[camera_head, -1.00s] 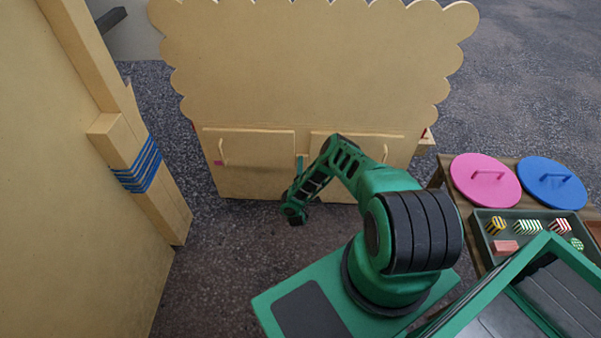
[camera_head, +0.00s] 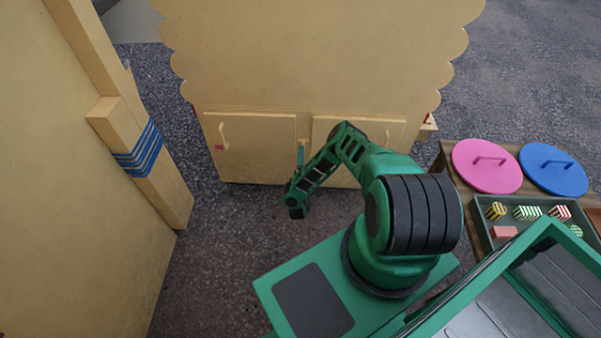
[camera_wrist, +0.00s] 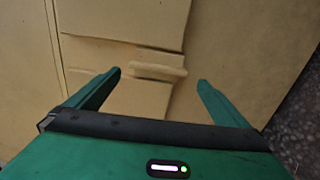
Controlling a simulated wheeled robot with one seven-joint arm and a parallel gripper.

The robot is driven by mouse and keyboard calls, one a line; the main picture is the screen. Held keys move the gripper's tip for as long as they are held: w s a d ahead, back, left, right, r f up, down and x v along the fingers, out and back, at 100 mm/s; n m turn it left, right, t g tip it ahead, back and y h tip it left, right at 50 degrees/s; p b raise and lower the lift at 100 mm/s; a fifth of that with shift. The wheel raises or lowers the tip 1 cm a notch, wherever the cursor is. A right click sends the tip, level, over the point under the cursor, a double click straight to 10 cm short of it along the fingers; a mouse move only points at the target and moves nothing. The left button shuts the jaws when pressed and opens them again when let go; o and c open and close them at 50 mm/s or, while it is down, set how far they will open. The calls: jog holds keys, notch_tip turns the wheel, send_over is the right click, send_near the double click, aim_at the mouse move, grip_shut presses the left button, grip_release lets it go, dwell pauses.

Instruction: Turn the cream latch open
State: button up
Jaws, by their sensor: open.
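The cream latch (camera_wrist: 158,71) shows in the wrist view as a small pale bar on the cream cabinet front, in the same colour as the panels around it. My gripper (camera_wrist: 158,80) is open, with one green finger on each side of the latch. The fingers appear clear of the bar; I cannot tell how close they are in depth. In the head view the cabinet (camera_head: 250,150) has two doors side by side, and my arm reaches to its lower front between them. The latch cannot be made out there.
A pink handle mark sits by the left door handle (camera_head: 223,135). A post with blue cord (camera_head: 140,150) stands left. At right, a table holds a pink lid (camera_head: 487,166), a blue lid (camera_head: 553,170) and a tray of sweets (camera_head: 485,235). Open ground lies left of my arm.

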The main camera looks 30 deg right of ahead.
jog(key=v, duration=0.7)
dwell(0.5)
